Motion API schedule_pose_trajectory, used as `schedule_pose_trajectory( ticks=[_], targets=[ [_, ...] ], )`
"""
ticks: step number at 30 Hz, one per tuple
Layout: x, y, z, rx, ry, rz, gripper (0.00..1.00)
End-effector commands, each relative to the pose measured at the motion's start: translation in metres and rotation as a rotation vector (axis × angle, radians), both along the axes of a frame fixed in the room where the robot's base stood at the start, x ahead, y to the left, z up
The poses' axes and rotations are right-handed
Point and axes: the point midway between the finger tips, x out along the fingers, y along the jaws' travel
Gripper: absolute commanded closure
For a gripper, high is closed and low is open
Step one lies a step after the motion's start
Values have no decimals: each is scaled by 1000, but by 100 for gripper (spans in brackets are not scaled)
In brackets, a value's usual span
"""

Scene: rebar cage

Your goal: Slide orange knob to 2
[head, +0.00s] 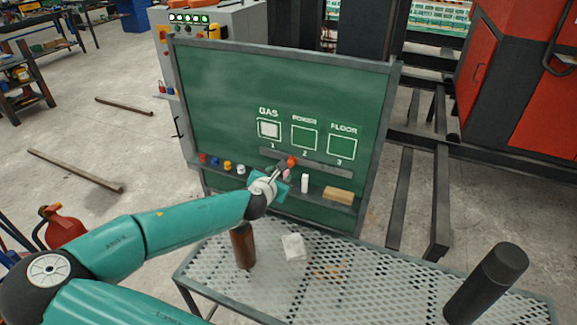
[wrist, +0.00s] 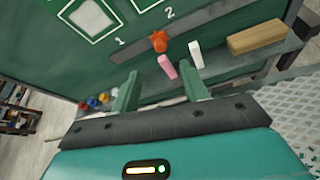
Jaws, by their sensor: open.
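The orange knob (head: 291,161) sits on a grey slide rail (head: 325,170) on the green board (head: 225,95). In the head view it lies between the marks 1 (head: 272,145) and 2 (head: 305,152). In the wrist view the knob (wrist: 159,41) shows beyond my fingertips, also between 1 (wrist: 119,41) and 2 (wrist: 170,12). My gripper (wrist: 158,78) is open, with nothing between its fingers. In the head view my gripper (head: 281,173) is just below and left of the knob. No contact with the knob is visible.
On the board's ledge are pink chalk (wrist: 167,66), white chalk (wrist: 196,54) and a wooden block (wrist: 257,36), with several coloured pieces (head: 215,162) at the left. A mesh table (head: 330,285) in front holds a brown cylinder (head: 243,245), a white item (head: 293,247) and a dark cylinder (head: 487,285).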

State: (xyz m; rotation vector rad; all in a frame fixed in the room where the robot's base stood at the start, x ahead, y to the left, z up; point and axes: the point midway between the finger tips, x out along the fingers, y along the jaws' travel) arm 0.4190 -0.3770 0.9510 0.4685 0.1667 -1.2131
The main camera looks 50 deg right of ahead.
Motion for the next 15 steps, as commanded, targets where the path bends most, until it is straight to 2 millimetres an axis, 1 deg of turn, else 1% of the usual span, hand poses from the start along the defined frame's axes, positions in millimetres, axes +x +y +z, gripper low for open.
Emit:
schedule_pose_trajectory(
  ticks=[1,15],
  targets=[
    [2,-9,-3,0,1,-4,55],
    [29,-77,-33,1,0,-3,55]
  ],
)
